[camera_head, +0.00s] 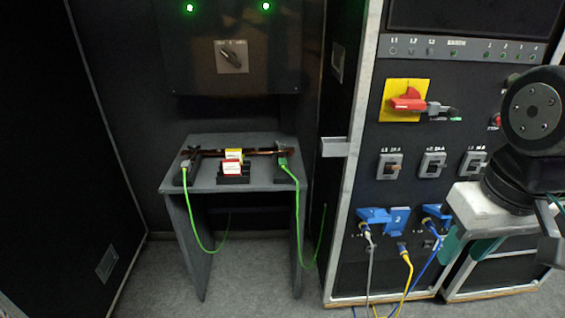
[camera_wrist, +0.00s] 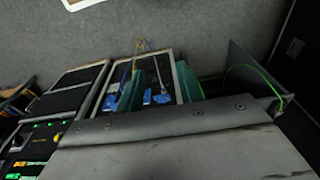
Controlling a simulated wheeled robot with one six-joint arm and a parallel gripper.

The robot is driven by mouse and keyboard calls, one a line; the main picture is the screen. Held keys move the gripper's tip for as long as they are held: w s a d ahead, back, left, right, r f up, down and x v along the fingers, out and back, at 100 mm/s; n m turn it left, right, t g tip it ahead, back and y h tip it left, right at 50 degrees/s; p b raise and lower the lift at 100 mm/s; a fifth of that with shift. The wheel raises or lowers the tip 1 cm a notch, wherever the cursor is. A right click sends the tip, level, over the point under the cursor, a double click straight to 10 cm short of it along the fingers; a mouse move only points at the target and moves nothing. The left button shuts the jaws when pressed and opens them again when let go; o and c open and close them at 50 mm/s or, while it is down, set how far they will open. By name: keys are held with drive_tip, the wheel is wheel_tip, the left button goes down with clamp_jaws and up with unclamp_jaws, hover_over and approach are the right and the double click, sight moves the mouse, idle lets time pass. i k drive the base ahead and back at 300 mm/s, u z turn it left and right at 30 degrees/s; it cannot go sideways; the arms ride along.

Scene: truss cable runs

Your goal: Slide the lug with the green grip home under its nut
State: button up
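The lug with the green grip (camera_head: 282,163) sits at the right end of a copper bar (camera_head: 261,151) on a small dark table (camera_head: 205,183). A green cable hangs from it. Its nut is too small to make out, so I cannot tell how the lug sits against it. My gripper (camera_head: 470,248) hangs at the right, in front of the rack and well away from the table. Its teal fingers stand apart with nothing between them; they also show in the wrist view (camera_wrist: 159,92).
A second cable end (camera_head: 186,167) is at the bar's left end. Yellow and red-and-white tags (camera_head: 232,167) stand mid-table. The rack (camera_head: 350,200) with a red switch (camera_head: 407,103), blue plugs (camera_head: 397,220) and hanging cables stands right of the table. Floor before the table is clear.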

sight(281, 161)
drive_tip(key=i, duration=0.75)
drive_tip(key=u, duration=0.8)
drive_tip(key=i, duration=0.5)
drive_tip(key=u, duration=0.45)
